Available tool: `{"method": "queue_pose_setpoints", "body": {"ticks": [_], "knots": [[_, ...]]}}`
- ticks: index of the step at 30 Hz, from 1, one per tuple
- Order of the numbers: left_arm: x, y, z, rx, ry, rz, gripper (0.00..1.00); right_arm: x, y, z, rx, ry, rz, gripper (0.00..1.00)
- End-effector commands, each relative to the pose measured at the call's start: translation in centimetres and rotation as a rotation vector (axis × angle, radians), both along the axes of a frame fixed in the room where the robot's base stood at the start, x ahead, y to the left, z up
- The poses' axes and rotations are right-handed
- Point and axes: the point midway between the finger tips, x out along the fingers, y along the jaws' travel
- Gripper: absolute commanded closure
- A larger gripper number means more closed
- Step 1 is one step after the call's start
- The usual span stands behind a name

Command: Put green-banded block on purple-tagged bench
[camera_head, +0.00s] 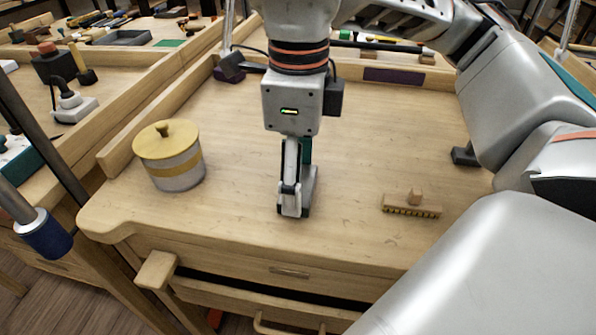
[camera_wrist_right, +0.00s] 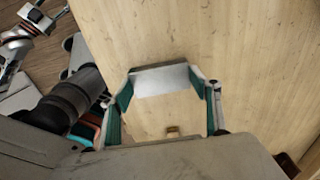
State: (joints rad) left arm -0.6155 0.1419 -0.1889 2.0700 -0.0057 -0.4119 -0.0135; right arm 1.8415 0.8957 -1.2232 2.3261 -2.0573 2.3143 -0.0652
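My right gripper (camera_head: 295,205) points straight down at the front middle of the wooden bench (camera_head: 240,125). A purple tag (camera_head: 393,76) sits at this bench's far edge. In the right wrist view, my right gripper's (camera_wrist_right: 162,85) fingers with teal pads stand apart. A grey metal block (camera_wrist_right: 160,82) spans the gap between the fingertips. Whether the fingers press on it, and whether it touches the bench, I cannot tell. No green band is clearly visible on it. In the head view the fingers mostly hide it. My left gripper is not in view.
A lidded jar (camera_head: 172,158) with a yellow band stands on the bench's left. A wooden brush (camera_head: 411,205) lies right of my gripper. A dark object (camera_head: 465,156) sits near the right edge. Other benches hold tools. Bench surface around the gripper is mostly clear.

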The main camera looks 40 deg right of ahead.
Motion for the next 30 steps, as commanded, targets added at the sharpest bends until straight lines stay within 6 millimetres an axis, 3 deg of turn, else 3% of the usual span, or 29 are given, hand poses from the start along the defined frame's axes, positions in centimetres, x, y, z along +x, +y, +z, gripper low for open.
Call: {"method": "queue_pose_setpoints", "body": {"ticks": [1, 2, 15, 30], "knots": [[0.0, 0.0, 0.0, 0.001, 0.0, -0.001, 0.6, 0.0, 0.0, 0.0, 0.0, 0.0, 0.0, 0.28], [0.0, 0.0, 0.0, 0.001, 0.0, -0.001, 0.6, 0.0, 0.0, 0.0, 0.0, 0.0, 0.0, 0.21], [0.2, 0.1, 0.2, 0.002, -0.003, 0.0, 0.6, 0.0, 0.0, 0.7, 0.0, -0.003, 0.0, 0.21], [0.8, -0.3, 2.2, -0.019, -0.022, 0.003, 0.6, 0.0, 0.0, 10.1, 0.0, -0.006, -0.001, 0.21]]}}
